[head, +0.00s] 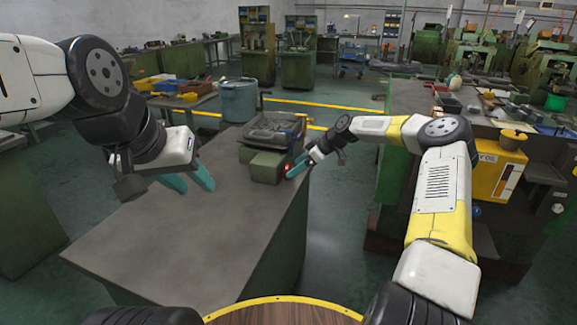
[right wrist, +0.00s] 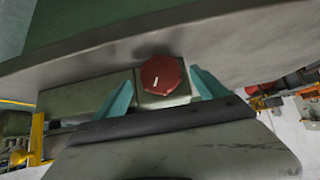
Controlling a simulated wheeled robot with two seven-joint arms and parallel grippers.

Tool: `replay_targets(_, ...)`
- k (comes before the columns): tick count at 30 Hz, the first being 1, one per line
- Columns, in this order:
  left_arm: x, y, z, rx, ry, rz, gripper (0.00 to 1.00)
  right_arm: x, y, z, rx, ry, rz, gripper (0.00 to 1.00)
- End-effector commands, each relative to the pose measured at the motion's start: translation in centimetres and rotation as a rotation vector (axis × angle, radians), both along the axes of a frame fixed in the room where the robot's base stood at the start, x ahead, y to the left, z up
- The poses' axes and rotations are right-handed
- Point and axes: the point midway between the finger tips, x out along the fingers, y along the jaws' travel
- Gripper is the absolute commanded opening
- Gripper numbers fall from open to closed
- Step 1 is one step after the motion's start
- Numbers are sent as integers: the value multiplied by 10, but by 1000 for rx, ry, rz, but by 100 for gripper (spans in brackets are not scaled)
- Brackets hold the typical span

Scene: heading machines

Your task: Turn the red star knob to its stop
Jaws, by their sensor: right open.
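The red knob (right wrist: 162,75) is on the end face of a small green box (head: 265,167) on the grey table. It has a pale pointer mark. In the head view only a small red part of the knob (head: 289,168) shows beside my right gripper (head: 295,169). In the right wrist view the teal fingers of my right gripper (right wrist: 161,92) are apart, one on each side of the knob. I cannot tell whether they touch it. My left gripper (head: 190,184) is over the table at left, its teal fingers apart and empty.
The grey tabletop (head: 190,250) is mostly clear in front of the box. A dark tray (head: 272,128) sits behind the box. A blue-grey bin (head: 239,100) stands beyond the table. A workbench with a yellow box (head: 495,178) stands at right.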

Motion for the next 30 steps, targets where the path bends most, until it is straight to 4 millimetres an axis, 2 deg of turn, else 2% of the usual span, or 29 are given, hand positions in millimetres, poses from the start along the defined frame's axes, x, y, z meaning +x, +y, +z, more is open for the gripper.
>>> replay_targets(6, 0, 0, 0, 0, 0, 0, 36, 8, 18, -20, 1, 1, -1, 83)
replay_targets(17, 0, 0, 0, 0, 0, 0, 36, 10, 22, -25, 1, 0, -2, 83)
replay_targets(27, 0, 0, 0, 0, 0, 0, 36, 10, 22, -25, 2, 0, -2, 21)
replay_targets(30, 0, 0, 0, 0, 0, 0, 36, 10, 22, -25, 4, 8, -4, 21)
